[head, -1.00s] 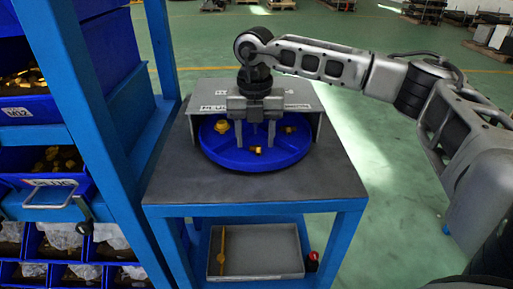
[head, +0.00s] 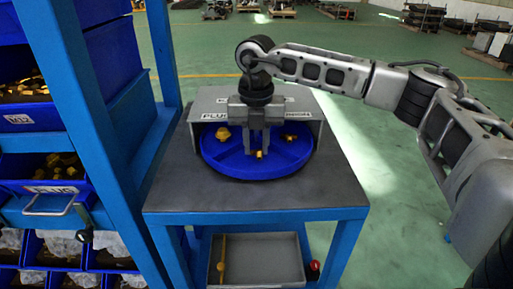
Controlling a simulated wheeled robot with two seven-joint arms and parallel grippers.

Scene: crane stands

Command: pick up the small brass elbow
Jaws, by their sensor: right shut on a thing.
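A blue round tray (head: 222,158) stands on the grey table top, partly under a grey cover. A small brass piece, which looks like the elbow (head: 259,154), is at the fingertips of my right gripper (head: 257,151). The gripper points down over the tray and is shut on this piece, low over the tray floor; I cannot tell whether the piece still touches it. My left gripper is not in view.
The grey cover (head: 210,100) with printed labels stands close behind and beside the gripper. A blue rack with bins (head: 45,170) of brass parts stands at the left. A grey tray (head: 262,262) is on the table's lower shelf. The table's front is clear.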

